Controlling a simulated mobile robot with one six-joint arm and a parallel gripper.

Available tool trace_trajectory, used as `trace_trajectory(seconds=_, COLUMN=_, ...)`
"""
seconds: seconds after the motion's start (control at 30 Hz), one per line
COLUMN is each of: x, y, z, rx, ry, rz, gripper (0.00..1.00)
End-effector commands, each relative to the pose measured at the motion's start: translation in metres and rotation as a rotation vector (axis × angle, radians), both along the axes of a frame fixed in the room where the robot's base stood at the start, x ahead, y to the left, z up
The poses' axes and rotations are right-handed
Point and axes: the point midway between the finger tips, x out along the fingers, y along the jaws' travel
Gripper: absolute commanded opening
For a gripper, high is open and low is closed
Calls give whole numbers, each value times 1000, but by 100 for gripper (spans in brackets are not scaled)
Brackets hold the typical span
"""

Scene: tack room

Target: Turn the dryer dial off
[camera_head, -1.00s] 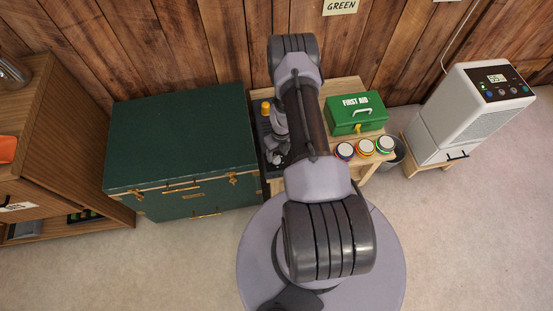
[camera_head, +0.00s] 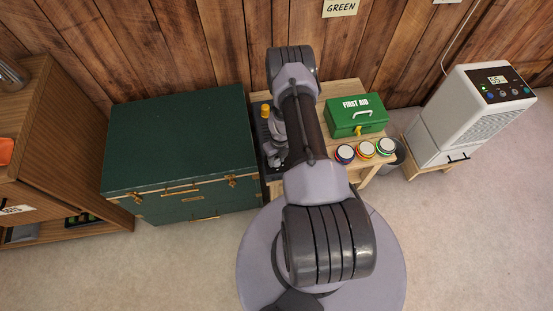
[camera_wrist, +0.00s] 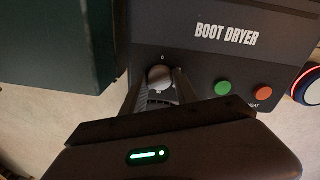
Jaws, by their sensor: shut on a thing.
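The boot dryer (camera_wrist: 195,60) is a dark box with a white BOOT DRYER label. Its round grey dial (camera_wrist: 160,74) shows in the wrist view, with small marks around it. My gripper (camera_wrist: 158,88) is shut on the dial, one finger on each side. The dial's pointer is too unclear to read. A green button (camera_wrist: 222,88) and an orange-red button (camera_wrist: 263,93) sit right of the dial. In the head view my arm hides most of the dryer (camera_head: 259,134) and the dial.
A dark green trunk (camera_head: 180,145) stands close left of the dryer. Right of my arm, a wooden table holds a green first aid box (camera_head: 357,116) and several round tins (camera_head: 365,148). A white dehumidifier (camera_head: 465,115) stands farther right. Open carpet (camera_head: 470,240) lies in front.

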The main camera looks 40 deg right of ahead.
Motion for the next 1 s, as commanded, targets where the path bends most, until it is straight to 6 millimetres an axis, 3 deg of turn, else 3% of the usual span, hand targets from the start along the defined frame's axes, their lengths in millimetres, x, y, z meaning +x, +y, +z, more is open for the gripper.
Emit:
trace_trajectory(seconds=0.37, x=2, y=-1, z=-2, rx=-2, ry=-2, rz=172, gripper=0)
trace_trajectory(seconds=1.0, x=4, y=-2, z=-1, rx=-4, ry=-3, rz=757, gripper=0)
